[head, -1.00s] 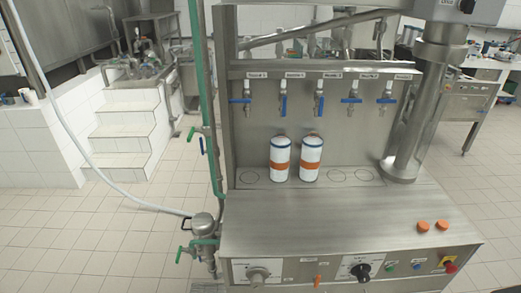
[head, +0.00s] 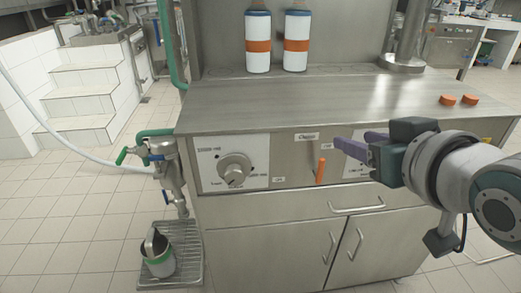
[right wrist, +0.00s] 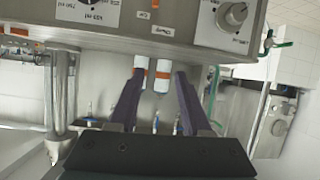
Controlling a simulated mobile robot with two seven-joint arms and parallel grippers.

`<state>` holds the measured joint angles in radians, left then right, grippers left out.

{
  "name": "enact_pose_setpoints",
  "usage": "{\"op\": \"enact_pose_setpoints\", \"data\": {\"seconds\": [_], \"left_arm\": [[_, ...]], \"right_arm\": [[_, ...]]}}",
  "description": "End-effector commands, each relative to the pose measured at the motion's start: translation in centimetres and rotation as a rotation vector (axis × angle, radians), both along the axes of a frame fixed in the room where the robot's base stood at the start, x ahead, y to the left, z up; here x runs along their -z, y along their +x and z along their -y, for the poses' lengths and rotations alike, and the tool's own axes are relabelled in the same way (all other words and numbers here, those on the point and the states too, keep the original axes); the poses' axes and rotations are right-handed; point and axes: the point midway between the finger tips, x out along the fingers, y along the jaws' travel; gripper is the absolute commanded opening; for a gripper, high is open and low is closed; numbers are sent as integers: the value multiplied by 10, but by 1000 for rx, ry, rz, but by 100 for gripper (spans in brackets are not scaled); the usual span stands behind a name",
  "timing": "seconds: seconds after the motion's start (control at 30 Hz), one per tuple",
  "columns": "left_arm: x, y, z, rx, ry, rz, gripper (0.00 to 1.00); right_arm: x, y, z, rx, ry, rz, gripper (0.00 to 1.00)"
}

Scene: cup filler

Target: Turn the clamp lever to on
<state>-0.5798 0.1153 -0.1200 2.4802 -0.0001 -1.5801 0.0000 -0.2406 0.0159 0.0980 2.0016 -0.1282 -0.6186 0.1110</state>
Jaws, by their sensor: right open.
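The clamp lever (head: 320,170) is a short orange handle on the front panel of the steel filler. It stands nearly upright, with small labels above and beside it; I cannot read the small ones for sure. In the right wrist view its orange end (right wrist: 154,4) shows at the top edge, above the clamp label. My right gripper (head: 343,146) has purple fingers pointing left, just right of and above the lever in the head view. The spread fingers also show in the right wrist view (right wrist: 160,75), with nothing held between them. My left gripper is out of view.
A round dial (head: 235,169) sits left of the lever. Another panel (head: 355,169) is partly hidden by my right gripper. Two white bottles (head: 258,42) stand on the machine, with orange caps (head: 448,100) at the right. A drawer handle (head: 357,208) juts out below.

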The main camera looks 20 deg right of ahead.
Motion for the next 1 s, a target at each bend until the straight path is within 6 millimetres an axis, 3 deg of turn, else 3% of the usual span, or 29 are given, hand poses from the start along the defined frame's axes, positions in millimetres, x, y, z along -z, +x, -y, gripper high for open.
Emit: {"op": "enact_pose_setpoints", "data": {"seconds": [0.03, 0.3, 0.4, 0.6, 0.83, 1.0], "left_arm": [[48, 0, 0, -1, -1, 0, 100], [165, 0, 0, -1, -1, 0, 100], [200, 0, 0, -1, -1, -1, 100], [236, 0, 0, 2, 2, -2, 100], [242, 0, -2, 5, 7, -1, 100], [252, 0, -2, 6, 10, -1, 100]], "right_arm": [[43, 7, 3, 9, -1, 39, 49], [128, 37, 20, 43, -12, 251, 49], [152, 45, 25, 51, -14, 319, 49], [174, 53, 30, 59, -20, 405, 49], [172, 65, 33, 60, -22, 428, 49], [173, 93, 40, 59, -23, 426, 49]]}}
